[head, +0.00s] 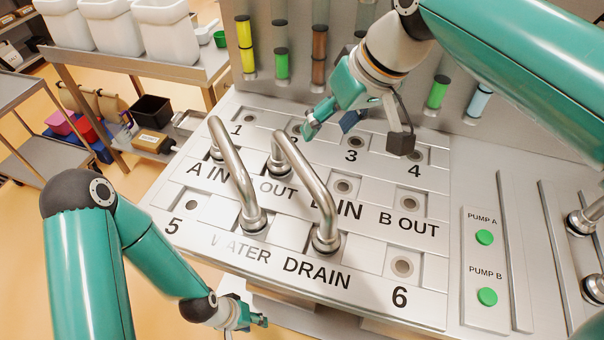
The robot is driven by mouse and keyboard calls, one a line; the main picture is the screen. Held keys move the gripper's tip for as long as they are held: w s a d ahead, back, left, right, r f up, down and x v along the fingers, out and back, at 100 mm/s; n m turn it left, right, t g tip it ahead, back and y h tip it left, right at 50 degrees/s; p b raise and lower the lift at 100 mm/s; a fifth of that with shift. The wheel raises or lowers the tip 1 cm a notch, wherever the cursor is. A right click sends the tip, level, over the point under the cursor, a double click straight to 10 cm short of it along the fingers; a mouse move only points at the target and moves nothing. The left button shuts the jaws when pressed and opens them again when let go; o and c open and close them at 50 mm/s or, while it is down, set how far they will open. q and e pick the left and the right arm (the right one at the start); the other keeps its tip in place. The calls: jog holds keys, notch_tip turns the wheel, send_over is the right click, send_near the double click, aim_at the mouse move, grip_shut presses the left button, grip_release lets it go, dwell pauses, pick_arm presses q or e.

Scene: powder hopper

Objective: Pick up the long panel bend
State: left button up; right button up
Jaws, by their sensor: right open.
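Two shiny metal pipe bends stand on the port panel (345,220). The left bend (233,170) runs from beside A IN to a port by WATER. The right bend (305,182) runs from by A OUT to a port by DRAIN. I cannot tell for certain which is the long one. My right gripper (330,123) is open and empty above the back of the panel, near labels 2 and 3, beyond and apart from the bends. My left gripper (258,320) is low at the panel's front edge; its fingers are small and partly hidden.
Open ports sit by 3, 4, 5 and 6. Green PUMP A (484,237) and PUMP B (487,296) buttons are on the right. More metal pipe fittings (580,222) stand at the right edge. Coloured tubes (319,55) line the back wall. A cart with white bins (165,30) stands back left.

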aim_at(306, 163)
jog(key=x, duration=1)
jog(key=shift+d+f, duration=0.1)
jog(key=shift+d+p+x, duration=0.15)
jog(key=shift+p+x, duration=0.05)
jog(key=shift+x, duration=1.15)
jog(key=shift+d+p+x, duration=0.1)
jog(key=shift+p+x, duration=0.05)
jog(key=shift+x, duration=1.2)
jog(key=shift+s+f, duration=0.1)
jog(key=shift+f, duration=0.2)
grip_shut()
jog(key=shift+r, duration=0.1)
